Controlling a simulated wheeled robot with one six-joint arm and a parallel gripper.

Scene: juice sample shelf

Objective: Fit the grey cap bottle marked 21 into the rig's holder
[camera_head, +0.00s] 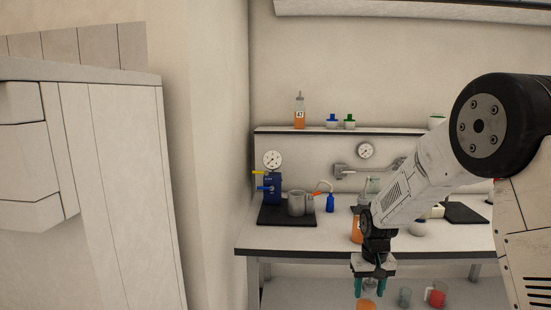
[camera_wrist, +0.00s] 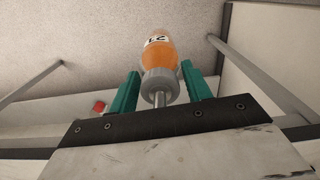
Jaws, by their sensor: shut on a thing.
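My gripper (camera_head: 369,284) hangs in front of the bench's front edge, fingers pointing down. It is shut on the grey cap bottle (camera_head: 367,304), whose orange body shows at the bottom edge of the head view. In the wrist view the bottle (camera_wrist: 158,50) sits between the green fingers (camera_wrist: 161,90), grey cap toward the camera, with a label that seems to read 21, partly turned away. The rig (camera_head: 272,188), a blue body with a round gauge, stands on a black base at the bench's left end. A grey cup-like holder (camera_head: 297,204) stands beside it on that base.
The bench top (camera_head: 345,243) has a clear strip along its front. A blue bottle (camera_head: 330,203) stands right of the rig. An orange bottle (camera_head: 356,230) is partly behind my arm. A bottle marked 47 (camera_head: 299,112) stands on the ledge. Beakers (camera_head: 405,297) sit on the lower shelf.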

